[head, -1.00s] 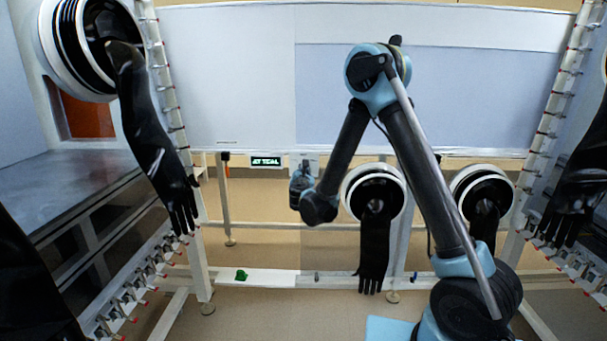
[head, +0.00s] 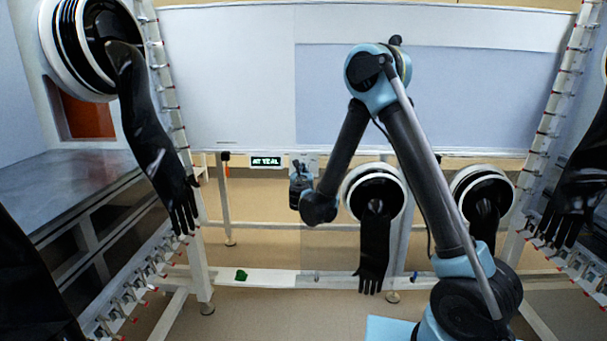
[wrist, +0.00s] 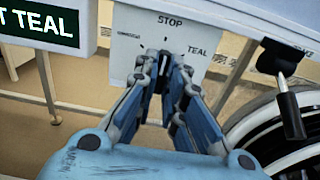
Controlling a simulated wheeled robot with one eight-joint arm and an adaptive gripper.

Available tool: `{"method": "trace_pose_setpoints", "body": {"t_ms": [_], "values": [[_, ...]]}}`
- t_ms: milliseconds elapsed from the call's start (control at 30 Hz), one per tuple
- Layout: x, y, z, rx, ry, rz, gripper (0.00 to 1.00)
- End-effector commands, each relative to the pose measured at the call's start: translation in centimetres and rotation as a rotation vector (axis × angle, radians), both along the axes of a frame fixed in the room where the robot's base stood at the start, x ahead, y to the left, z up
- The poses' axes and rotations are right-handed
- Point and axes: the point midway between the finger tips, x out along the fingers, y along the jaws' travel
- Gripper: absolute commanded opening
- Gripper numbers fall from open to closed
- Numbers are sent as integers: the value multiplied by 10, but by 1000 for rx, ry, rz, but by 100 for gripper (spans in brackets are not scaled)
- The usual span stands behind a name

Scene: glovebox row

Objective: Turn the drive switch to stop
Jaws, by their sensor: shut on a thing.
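The drive switch's white plate (wrist: 190,45) is in the wrist view, with STOP at the top, TEAL at the right and a small label at the left that I cannot read well. My gripper (wrist: 165,62) is in front of the plate's middle, its fingertips closed on the switch knob. The fingers hide most of the knob, so I cannot tell where it points. In the head view my gripper (head: 301,180) is at the plate (head: 311,163) below the white panel. A dark display (wrist: 40,22) left of the plate ends in TEAL; in the head view the display (head: 266,161) reads AT TEAL.
A round glove port (head: 375,196) with a hanging black glove (head: 373,250) is close right of my gripper. A black-handled clamp (wrist: 285,85) is right of the plate. A green object (head: 241,275) lies on the low white rail (head: 275,279).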

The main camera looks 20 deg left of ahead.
Motion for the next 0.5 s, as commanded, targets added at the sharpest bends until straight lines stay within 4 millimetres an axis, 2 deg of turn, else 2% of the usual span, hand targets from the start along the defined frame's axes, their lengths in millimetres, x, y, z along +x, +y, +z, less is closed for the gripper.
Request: {"method": "trace_pose_setpoints", "body": {"t_ms": [200, 233, 300, 500], "values": [[0, -2, 0, 1, 1, -4, 0], [0, -2, 0, 1, 1, -4, 14], [0, -2, 0, 2, 1, -3, 30], [-1, 0, 0, 1, 0, -1, 30]]}}
